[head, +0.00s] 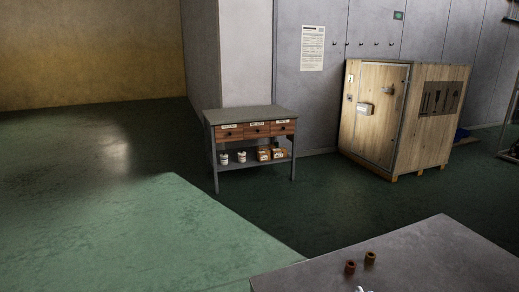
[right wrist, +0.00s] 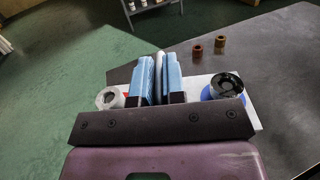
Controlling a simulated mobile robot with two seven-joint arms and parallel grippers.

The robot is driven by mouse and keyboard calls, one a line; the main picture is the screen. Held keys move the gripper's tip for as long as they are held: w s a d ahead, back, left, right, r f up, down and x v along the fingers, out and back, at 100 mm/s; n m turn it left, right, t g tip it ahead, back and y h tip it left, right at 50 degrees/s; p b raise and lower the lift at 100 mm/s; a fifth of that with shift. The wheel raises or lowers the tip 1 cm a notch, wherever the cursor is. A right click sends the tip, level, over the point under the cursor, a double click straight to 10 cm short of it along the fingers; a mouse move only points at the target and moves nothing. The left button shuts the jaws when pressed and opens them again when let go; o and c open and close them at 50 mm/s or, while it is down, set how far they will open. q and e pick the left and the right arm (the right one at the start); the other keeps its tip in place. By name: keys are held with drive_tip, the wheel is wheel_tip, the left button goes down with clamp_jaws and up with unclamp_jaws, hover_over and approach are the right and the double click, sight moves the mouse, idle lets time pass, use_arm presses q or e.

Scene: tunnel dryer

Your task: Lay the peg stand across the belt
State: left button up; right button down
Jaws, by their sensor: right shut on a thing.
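My right gripper (right wrist: 160,62) shows in the right wrist view, with two blue fingers over the dark table. It is shut on a pale, slim thing (right wrist: 160,74) that stands out between the fingers. Most of this thing is hidden, and I cannot tell whether it is the peg stand. No belt can be made out in either view. My left gripper is in neither view.
Two brown ring-like pieces (head: 360,262) stand on the dark grey table (head: 440,255). In the wrist view, a white round thing (right wrist: 109,98) and a black-topped one (right wrist: 227,86) flank the fingers. A drawer bench (head: 250,112) and wooden cabinet (head: 425,120) stand beyond open green floor.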

drive_tip(key=shift+s+d+f, duration=0.2)
drive_tip(key=shift+s+f, duration=0.1)
drive_tip(key=shift+s, duration=0.2)
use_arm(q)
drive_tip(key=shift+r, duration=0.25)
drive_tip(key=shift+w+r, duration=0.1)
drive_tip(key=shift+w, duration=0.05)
